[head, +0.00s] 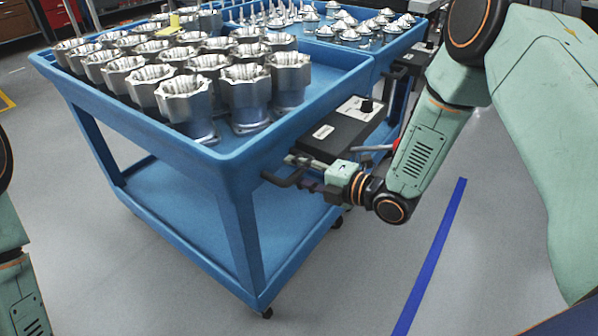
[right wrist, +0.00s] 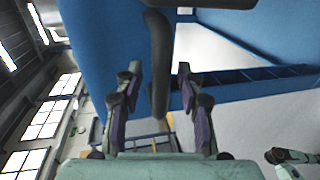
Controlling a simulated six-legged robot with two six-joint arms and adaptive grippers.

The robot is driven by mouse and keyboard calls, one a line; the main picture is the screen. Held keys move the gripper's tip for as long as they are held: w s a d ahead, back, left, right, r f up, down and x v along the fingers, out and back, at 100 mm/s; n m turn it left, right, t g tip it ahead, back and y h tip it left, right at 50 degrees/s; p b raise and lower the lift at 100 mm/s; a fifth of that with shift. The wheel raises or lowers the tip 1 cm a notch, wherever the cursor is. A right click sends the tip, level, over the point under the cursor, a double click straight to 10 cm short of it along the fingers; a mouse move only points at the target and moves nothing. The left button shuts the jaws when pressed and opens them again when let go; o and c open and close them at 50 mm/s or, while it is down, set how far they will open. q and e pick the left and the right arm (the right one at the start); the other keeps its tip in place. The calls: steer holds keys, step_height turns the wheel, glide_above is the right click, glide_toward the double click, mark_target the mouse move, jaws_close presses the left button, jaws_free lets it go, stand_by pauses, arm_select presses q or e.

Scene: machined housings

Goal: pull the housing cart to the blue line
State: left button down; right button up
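The blue housing cart (head: 239,237) stands at centre left in the head view, its top tray filled with silver machined housings (head: 183,101). A dark handle (head: 287,181) sticks out from its near right end. My right gripper (head: 308,186) is at this handle. In the right wrist view the handle (right wrist: 159,62) runs between the two fingers of the gripper (right wrist: 160,72), with a gap seeming to show on each side, so the fingers look open. The blue line (head: 432,260) lies on the floor right of the cart, apart from it. My left gripper is out of view.
A black box with a knob (head: 343,130) is mounted on the cart's right end. Another blue tray with cone-shaped metal parts (head: 349,33) stands directly behind. Grey floor (head: 365,240) is clear between the cart and the line. Red cabinets (head: 57,13) stand far left.

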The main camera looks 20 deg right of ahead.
steer(key=shift+w+f, duration=0.1)
jaws_close()
stand_by(0.5)
